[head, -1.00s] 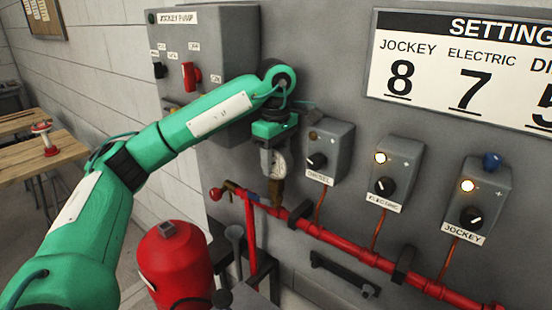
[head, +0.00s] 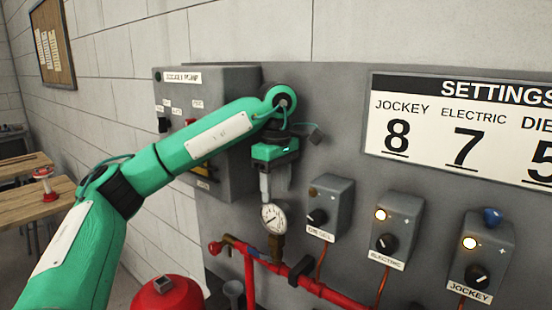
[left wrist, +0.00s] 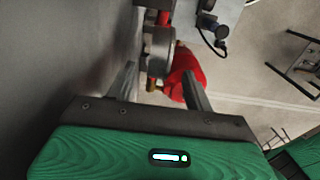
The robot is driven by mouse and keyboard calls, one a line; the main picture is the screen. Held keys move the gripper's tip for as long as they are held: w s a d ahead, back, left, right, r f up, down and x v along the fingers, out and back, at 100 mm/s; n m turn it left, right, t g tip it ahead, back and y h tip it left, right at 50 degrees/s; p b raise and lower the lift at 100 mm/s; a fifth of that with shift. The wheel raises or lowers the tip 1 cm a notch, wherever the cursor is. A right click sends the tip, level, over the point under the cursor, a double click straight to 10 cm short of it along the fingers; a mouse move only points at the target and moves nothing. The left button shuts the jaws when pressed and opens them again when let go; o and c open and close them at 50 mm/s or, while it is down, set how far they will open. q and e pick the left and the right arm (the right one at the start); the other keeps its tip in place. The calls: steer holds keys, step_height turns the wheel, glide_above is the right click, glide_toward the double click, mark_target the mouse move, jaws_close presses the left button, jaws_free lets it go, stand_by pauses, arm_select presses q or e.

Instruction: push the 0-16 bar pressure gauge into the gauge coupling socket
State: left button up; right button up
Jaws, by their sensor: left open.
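The pressure gauge (head: 273,217) has a round white dial and a grey case. It stands upright on the brass gauge coupling socket (head: 277,246) at the left end of the red pipe. How deep its stem sits cannot be told. My left gripper (head: 274,193) points down just above the gauge, open and empty. In the left wrist view the gauge (left wrist: 158,42) shows from above, beyond the gap between the two fingertips (left wrist: 159,70). The socket is mostly hidden there. My right gripper is not in view.
The diesel (head: 329,208), electric (head: 397,227) and jockey (head: 483,257) boxes stand right of the gauge. The jockey pump cabinet (head: 232,85) is behind my left arm. A red extinguisher (head: 167,295) stands below. A settings sign (head: 465,128) hangs on the grey panel.

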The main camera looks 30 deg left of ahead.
arm_select(q)
step_height(320, 180, up, 6)
steer(key=shift+r+p, duration=0.2)
steer(key=shift+p, duration=0.1)
stand_by(0.7)
